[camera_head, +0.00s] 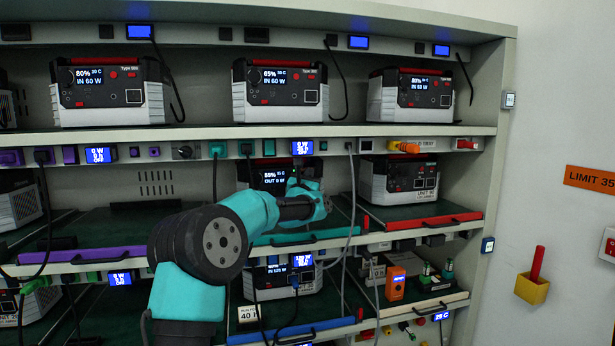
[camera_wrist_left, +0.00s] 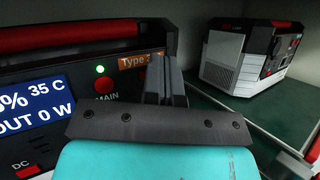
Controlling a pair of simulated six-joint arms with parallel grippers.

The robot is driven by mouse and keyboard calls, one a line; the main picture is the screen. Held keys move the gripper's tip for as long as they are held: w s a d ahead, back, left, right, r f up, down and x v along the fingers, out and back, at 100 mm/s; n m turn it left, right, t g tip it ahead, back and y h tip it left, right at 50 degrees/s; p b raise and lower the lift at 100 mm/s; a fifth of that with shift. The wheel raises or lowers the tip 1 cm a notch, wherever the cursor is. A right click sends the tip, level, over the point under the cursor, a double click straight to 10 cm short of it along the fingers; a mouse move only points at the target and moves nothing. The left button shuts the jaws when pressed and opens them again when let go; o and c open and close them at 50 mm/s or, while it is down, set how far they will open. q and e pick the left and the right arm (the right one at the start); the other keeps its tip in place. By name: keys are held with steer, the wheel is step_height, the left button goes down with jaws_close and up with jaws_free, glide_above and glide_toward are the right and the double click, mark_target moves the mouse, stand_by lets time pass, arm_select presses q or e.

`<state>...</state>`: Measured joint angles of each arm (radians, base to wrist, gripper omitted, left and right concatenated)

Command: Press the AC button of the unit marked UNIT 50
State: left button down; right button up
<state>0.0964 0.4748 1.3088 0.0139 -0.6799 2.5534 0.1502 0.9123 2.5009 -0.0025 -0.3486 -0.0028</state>
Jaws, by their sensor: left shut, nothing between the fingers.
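A white and black unit (camera_head: 399,181) stands on the right of the middle shelf. Its small front label seems to read UNIT 50; its button labels are too small to read. My left gripper (camera_head: 322,200) is shut and empty, left of that unit and in front of the middle unit (camera_head: 257,176). In the left wrist view my shut fingers (camera_wrist_left: 165,72) cover part of the middle unit's front, just right of its red MAIN button (camera_wrist_left: 106,85) and lit green light. Another unit (camera_wrist_left: 258,58) shows farther back at right. My right gripper is not in view.
Grey cables (camera_head: 352,210) hang between the middle and right units. Below are an orange device (camera_head: 396,283) and a yellow wall holder (camera_head: 532,289).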

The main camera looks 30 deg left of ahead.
arm_select(q)
steer(key=shift+d, duration=0.1)
steer(key=shift+s+d, duration=0.4)
steer(key=shift+d, duration=0.05)
steer(key=s+d, duration=0.4)
steer(key=shift+d, duration=0.15)
stand_by(0.7)
steer(key=shift+s, duration=0.15)
stand_by(0.4)
steer(key=s+d, duration=0.5)
steer(key=shift+s+d, duration=0.25)
steer(key=shift+d, duration=0.05)
stand_by(0.4)
steer(key=shift+f, duration=0.1)
stand_by(0.5)
